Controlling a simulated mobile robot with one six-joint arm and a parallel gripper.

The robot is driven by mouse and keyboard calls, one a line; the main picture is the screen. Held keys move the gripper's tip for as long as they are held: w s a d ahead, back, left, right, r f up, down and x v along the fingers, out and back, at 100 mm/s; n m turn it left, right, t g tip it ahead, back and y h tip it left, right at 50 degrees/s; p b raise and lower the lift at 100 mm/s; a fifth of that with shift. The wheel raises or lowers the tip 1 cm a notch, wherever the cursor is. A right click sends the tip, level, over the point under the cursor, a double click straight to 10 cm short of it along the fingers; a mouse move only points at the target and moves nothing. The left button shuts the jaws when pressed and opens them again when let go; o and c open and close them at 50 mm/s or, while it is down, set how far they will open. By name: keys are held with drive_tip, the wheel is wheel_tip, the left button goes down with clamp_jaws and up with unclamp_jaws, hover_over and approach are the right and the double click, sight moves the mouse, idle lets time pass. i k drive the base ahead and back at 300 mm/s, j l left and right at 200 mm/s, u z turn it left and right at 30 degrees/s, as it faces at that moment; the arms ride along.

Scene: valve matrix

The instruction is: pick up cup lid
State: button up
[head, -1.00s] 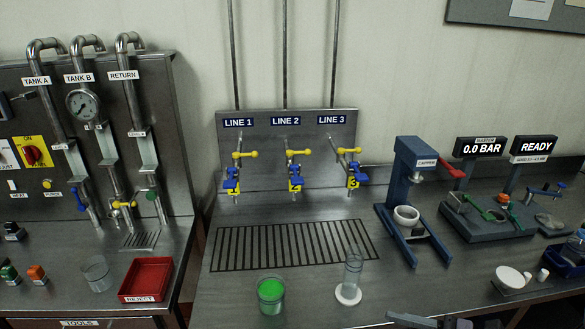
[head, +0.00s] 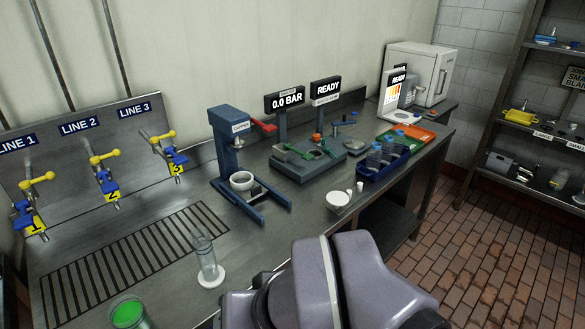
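A white round disc (head: 338,199), which looks like the cup lid, lies near the front edge of the bench, right of the capper. It looks flat and clear of other things, apart from small white pieces (head: 355,188) beside it. A clear cup of green liquid (head: 128,312) stands at the bottom left, partly cut off by the frame. Part of my grey arm fills the bottom middle, in front of the bench edge. My gripper is out of the frame, so its state and place are hidden.
A blue capper (head: 228,150) holding a white ring stands left of the disc. A clear cylinder (head: 207,260) stands on a white base by the drain grille (head: 140,265). A blue bin of bottles (head: 384,165) is right of the disc. Brick floor (head: 490,260) is open at the right.

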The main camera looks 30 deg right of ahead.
sight(335, 199)
drive_tip(key=z, duration=1.2)
drive_tip(key=u, duration=2)
drive_tip(key=z, duration=2)
drive_tip(key=i+l+u, duration=0.15)
drive_tip(key=i+u, duration=0.3)
drive_tip(key=i+l+u, duration=0.25)
drive_tip(key=u, duration=0.2)
drive_tip(key=i+l+u, duration=0.3)
drive_tip(key=l+u, duration=0.2)
